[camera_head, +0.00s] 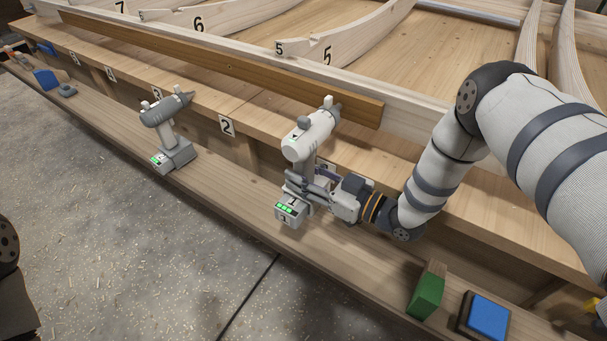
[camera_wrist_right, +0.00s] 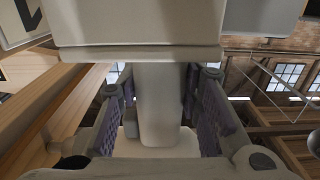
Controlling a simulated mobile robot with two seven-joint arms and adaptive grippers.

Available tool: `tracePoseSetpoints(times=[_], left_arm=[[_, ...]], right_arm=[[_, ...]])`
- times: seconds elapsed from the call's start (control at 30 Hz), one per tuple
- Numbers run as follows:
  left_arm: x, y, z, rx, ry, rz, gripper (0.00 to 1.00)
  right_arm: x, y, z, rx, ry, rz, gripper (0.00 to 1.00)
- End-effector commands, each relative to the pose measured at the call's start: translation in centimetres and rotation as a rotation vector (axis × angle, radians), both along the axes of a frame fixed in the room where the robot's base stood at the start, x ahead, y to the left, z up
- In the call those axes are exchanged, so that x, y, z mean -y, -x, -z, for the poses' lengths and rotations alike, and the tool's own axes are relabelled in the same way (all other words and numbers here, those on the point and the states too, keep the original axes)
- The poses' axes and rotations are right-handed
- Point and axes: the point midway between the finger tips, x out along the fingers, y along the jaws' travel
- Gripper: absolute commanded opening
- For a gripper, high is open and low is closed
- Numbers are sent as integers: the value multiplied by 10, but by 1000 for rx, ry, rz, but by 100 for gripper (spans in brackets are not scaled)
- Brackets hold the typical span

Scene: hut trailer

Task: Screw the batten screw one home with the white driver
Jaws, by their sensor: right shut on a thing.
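The white driver (camera_head: 308,135) stands upright at the front of the workbench, its nose pointing up and right toward the near end of the brown batten (camera_head: 230,67). My right gripper (camera_head: 306,184) is shut around the driver's handle, above its battery base with green lights. In the right wrist view the handle (camera_wrist_right: 160,100) sits between the two purple finger pads. I cannot make out the batten screw; the area at the driver's nose is too small to tell whether it touches anything. My left gripper is not in view.
A grey driver (camera_head: 163,112) stands on the lower shelf (camera_head: 225,182) to the left. A green block (camera_head: 427,293) and a blue pad (camera_head: 487,315) are at the front right. Numbered curved ribs (camera_head: 340,38) lie behind the batten.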

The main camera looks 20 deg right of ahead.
Motion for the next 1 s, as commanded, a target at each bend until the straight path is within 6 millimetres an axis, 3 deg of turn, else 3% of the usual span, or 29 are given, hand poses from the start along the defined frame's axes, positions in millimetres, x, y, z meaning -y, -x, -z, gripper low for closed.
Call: tracePoseSetpoints(times=[1.0], left_arm=[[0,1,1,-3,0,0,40]], right_arm=[[6,-6,-3,7,-4,5,0]])
